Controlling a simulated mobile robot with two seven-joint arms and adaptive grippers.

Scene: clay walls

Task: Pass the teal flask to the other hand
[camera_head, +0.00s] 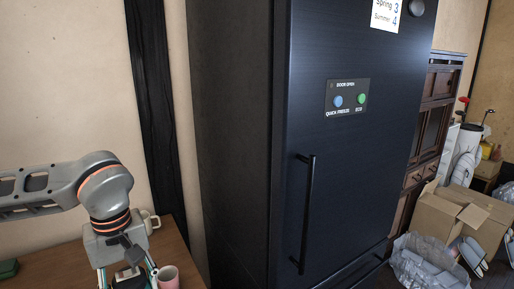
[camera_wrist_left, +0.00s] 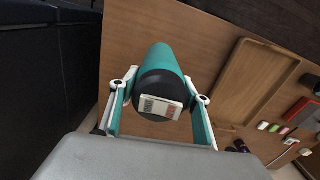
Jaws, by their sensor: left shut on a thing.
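The teal flask (camera_wrist_left: 160,62) shows in the left wrist view, with its black end and a small white label facing the camera. My left gripper (camera_wrist_left: 158,108) has its two white-and-teal fingers on either side of the flask and is shut on it. In the head view my left gripper (camera_head: 127,276) points down over the wooden table at the lower left, cut by the bottom edge. The flask cannot be made out clearly there. My right gripper is not in view.
A pink mug (camera_head: 168,278) and a cream mug (camera_head: 150,221) stand close to my left gripper. A wooden tray (camera_wrist_left: 238,84) and several small coloured items lie on the table. A tall dark fridge (camera_head: 240,150) stands right of the table. Cardboard boxes (camera_head: 445,215) are farther right.

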